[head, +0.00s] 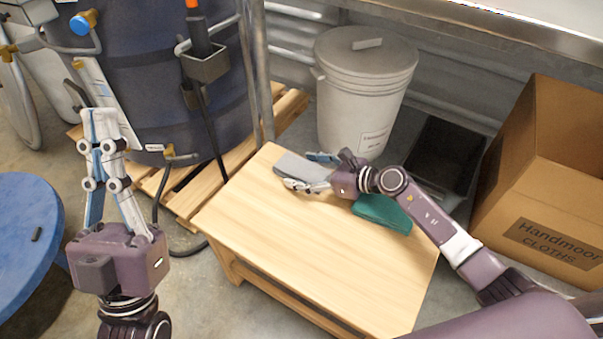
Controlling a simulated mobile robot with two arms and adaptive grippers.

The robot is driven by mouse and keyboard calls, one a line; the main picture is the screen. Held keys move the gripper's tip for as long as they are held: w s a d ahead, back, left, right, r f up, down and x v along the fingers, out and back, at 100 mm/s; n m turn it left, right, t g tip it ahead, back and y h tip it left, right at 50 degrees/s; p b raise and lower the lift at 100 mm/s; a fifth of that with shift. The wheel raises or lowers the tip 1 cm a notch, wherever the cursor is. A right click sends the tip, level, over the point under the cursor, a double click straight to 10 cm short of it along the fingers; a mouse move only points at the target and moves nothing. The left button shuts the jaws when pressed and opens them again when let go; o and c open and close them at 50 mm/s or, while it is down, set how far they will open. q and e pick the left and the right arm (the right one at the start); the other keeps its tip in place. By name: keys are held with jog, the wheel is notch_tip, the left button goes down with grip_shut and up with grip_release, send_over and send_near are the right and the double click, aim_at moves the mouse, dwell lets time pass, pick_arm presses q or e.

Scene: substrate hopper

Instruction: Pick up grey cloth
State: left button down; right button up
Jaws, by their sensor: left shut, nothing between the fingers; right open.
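The grey cloth (298,168) lies folded on the wooden table (290,245), near its far left edge. My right gripper (305,170) is open at the cloth, its fingers reaching left over and beside it. The fingers and my wrist hide part of the cloth's right end, and I cannot tell whether they touch it. A teal cloth (383,213) lies on the table just below my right wrist. My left gripper (99,112) is shut and empty, pointing up at the left, away from the table.
A lidded grey bin (362,90) stands behind the table. An open cardboard box (545,205) labelled for cloths is at the right. A dark blue drum (165,75) on a pallet stands back left, and a blue round top (25,235) at far left. The table's front is clear.

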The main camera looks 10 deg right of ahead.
jog(key=shift+w+a+f, duration=0.15)
jog(key=shift+w+a, duration=0.15)
jog(key=shift+c, duration=0.3)
jog(key=c, duration=1.2)
